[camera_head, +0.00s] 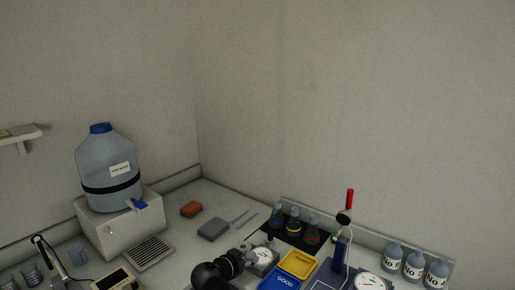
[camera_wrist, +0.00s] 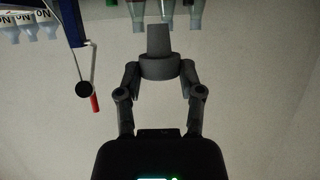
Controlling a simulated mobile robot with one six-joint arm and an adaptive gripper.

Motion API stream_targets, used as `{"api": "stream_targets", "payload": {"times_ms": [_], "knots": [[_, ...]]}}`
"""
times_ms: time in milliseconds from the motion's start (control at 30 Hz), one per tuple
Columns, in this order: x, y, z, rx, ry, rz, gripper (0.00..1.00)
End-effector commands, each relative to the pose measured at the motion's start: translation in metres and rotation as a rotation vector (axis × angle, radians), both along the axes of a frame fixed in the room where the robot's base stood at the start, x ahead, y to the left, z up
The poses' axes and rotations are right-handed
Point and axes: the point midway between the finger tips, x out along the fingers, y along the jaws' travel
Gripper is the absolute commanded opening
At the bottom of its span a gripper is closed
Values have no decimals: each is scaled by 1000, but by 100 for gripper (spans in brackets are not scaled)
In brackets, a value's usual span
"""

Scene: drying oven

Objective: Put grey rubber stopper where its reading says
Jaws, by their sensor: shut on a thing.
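The grey rubber stopper (camera_wrist: 159,52) is held between the fingertips of my gripper (camera_wrist: 160,70) in the wrist view, with its narrower end pointing away from the palm. In the head view my gripper (camera_head: 240,259) is over the bench near a small dial gauge (camera_head: 262,256); the stopper is hard to make out there. A yellow tray (camera_head: 297,263) and a blue tray (camera_head: 284,280) marked GOOD lie just right of the gripper. A stand with a red-handled lever (camera_head: 349,199) and a blue column has a round dial (camera_head: 369,283) beside it. The dial readings are too small to tell.
Several stoppered flasks (camera_head: 294,222) stand on a black mat behind the trays. A large carboy (camera_head: 105,168) sits on a white box at the left.

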Motion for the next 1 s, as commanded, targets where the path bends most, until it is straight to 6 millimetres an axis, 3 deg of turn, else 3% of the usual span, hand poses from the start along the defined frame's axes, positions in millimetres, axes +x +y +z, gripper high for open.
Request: {"api": "stream_targets", "payload": {"times_ms": [33,233,1000], "knots": [[0,0,11,0,0,0,11],[0,0,22,0,0,0,11],[0,0,23,0,0,0,11]]}}
